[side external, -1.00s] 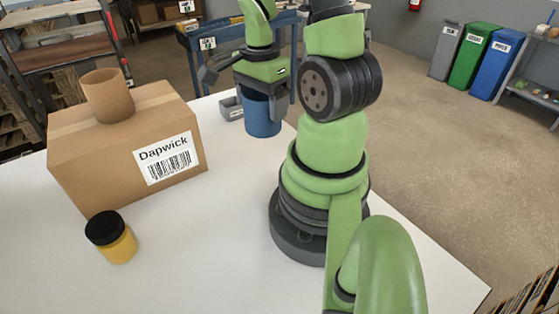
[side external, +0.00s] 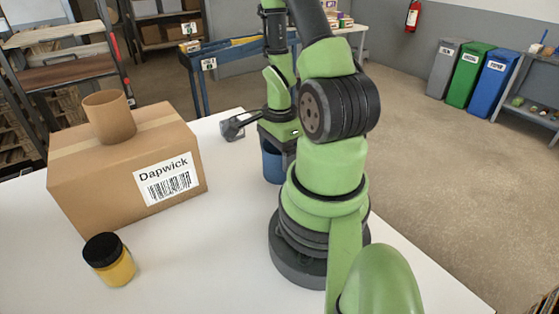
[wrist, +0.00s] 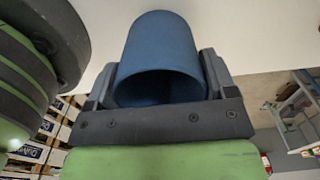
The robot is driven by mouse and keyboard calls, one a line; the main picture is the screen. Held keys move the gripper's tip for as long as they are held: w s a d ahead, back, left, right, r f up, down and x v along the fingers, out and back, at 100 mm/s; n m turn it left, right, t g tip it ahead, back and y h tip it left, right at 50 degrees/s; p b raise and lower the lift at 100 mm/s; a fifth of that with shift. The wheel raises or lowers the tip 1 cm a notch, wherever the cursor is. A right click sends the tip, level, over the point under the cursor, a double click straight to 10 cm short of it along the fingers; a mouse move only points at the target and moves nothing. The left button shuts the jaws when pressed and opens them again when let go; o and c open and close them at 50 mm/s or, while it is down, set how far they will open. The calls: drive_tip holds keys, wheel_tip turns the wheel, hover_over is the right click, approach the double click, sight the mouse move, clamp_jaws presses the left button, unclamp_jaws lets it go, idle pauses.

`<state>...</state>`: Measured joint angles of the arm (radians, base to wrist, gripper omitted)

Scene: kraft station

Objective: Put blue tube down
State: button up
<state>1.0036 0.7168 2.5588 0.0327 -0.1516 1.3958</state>
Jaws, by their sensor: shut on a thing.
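The blue tube (side external: 271,163) is upright in the side view, at the far part of the white table, partly hidden behind my arm. My gripper (side external: 279,146) is shut on its upper part from above. In the wrist view the blue tube (wrist: 160,45) sits between the two fingers of my gripper (wrist: 158,82), its open end facing the camera. I cannot tell whether its lower end touches the table.
A cardboard box (side external: 95,178) labelled Dapwick carries a brown tube (side external: 110,118). A yellow jar (side external: 116,268) with a black lid stands in front of it. The white table (side external: 200,265) is clear between the box and my base.

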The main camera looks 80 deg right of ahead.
drive_tip(key=shift+f, duration=1.05)
drive_tip(key=shift+f, duration=0.15)
drive_tip(key=o, duration=0.8)
drive_tip(key=shift+o, duration=0.2)
wheel_tip(320, 180, up, 12)
drive_tip(key=w+a+r+n+t+h, duration=0.1)
drive_tip(key=w+a+r+n+t, duration=0.2)
drive_tip(key=w+a+r+n, duration=0.55)
drive_tip(key=s+a+r+n+t+y, duration=0.3)
drive_tip(key=a+r+n, duration=0.4)
drive_tip(key=n, duration=0.7)
drive_tip(key=s+a+t, duration=0.1)
drive_tip(key=a, duration=0.1)
drive_tip(key=shift+a, duration=0.4)
